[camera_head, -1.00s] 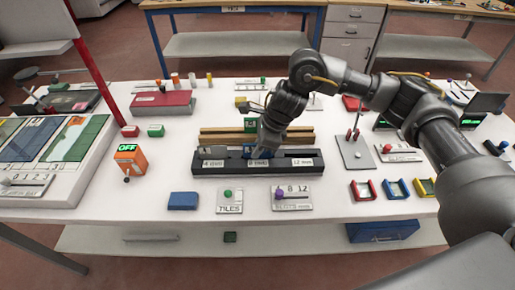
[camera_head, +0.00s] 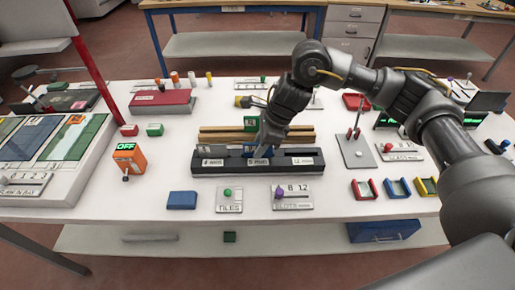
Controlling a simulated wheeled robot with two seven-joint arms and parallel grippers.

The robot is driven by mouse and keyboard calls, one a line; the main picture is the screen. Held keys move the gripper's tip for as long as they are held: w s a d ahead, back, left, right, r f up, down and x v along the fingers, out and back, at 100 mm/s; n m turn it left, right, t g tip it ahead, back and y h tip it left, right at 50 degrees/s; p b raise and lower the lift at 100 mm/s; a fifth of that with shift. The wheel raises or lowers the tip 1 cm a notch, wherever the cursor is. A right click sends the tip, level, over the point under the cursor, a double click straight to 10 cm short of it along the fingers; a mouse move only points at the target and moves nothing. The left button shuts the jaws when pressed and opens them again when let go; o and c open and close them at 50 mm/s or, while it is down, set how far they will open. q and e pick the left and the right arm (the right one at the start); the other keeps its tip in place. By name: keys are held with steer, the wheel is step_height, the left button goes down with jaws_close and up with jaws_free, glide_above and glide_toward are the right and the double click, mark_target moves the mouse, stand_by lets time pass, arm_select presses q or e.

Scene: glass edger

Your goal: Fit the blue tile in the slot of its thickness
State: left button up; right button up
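The black slot block (camera_head: 222,170) lies across the middle of the table. Its front labels read 4 mm, 8 mm and 12 mm from left to right. My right gripper (camera_head: 262,149) points down at the block's middle, above the 8 mm label. A small patch of the blue tile (camera_head: 253,147) shows at its fingertips. The gripper hides most of the tile, so I cannot tell how deep it sits or whether the fingers are closed on it. My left gripper is out of view.
A green tile (camera_head: 251,122) stands behind the block by the wooden rails (camera_head: 220,133). A blue pad (camera_head: 182,200), a TILES panel (camera_head: 229,207) and a slots panel with a purple knob (camera_head: 292,203) lie in front. An orange OFF box (camera_head: 129,160) stands left.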

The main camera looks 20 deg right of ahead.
steer(key=b+v, duration=0.1)
steer(key=v, duration=0.8)
steer(key=shift+d+r, duration=0.1)
steer(key=shift+r, duration=0.05)
stand_by(0.4)
